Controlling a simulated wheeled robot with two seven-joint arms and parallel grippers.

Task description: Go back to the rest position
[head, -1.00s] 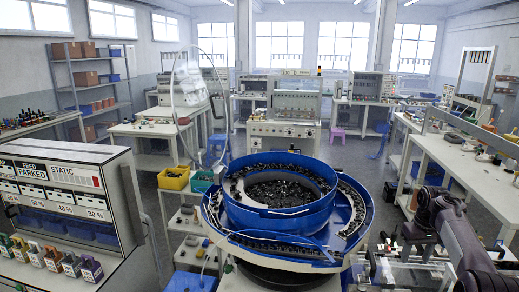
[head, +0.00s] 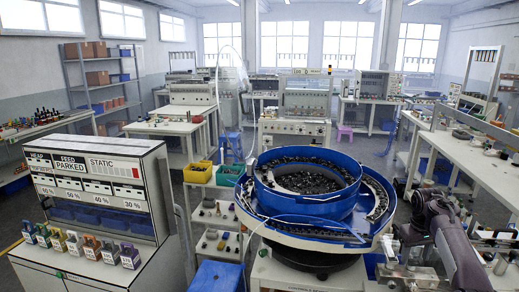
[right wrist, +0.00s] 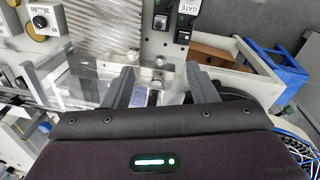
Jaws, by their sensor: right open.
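My right arm comes in from the lower right in the head view. Its gripper (head: 398,240) is beside the right side of the blue bowl feeder (head: 283,199), apart from any held part. In the right wrist view the two dark fingers of my right gripper (right wrist: 158,82) stand wide apart with nothing between them. Beyond them are a clear plate and a metal fixture (right wrist: 158,62). The bowl feeder holds many small dark parts. My left gripper is not in view.
A feed panel cabinet (head: 105,190) with coloured labelled blocks stands at the left. A long white bench (head: 470,160) runs along the right. Open floor shows in the middle aisle.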

